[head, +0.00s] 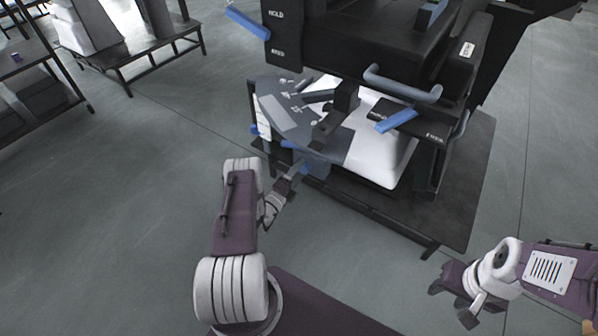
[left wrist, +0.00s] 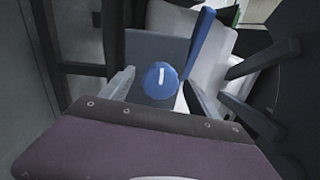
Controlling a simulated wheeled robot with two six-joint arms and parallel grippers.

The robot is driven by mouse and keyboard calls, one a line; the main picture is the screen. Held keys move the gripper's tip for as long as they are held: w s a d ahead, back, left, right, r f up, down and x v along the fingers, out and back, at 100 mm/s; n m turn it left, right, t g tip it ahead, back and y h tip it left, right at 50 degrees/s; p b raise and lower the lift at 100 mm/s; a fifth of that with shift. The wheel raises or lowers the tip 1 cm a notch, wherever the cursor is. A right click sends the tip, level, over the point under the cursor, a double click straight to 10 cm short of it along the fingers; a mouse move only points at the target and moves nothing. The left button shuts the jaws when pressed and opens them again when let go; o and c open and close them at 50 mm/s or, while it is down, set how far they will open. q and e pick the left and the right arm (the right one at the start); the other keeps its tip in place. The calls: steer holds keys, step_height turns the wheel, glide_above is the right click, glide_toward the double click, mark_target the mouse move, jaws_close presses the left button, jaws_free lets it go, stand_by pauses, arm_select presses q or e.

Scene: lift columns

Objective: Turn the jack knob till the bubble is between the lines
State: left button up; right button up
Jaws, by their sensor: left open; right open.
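A round blue knob with a white pointer mark (left wrist: 160,79) sits on a dark grey block (left wrist: 150,50) in the left wrist view. The pointer stands nearly upright. My right gripper (head: 460,304) is open and empty at the lower right, away from the machine. I cannot make out a bubble or its lines in either view.
The black and white machine (head: 385,160) with blue handles stands on a dark table (head: 470,190). A blue bar (left wrist: 203,45) rises close beside the knob. Dark bars (left wrist: 262,60) jut in at the right of the wrist view. Floor at left is clear; racks stand beyond.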

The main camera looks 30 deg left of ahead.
arm_select(q)
steer(key=s+p, duration=0.3)
steer(key=s, duration=0.6)
steer(key=shift+a+f+p, duration=0.35)
steer(key=shift+p, duration=0.05)
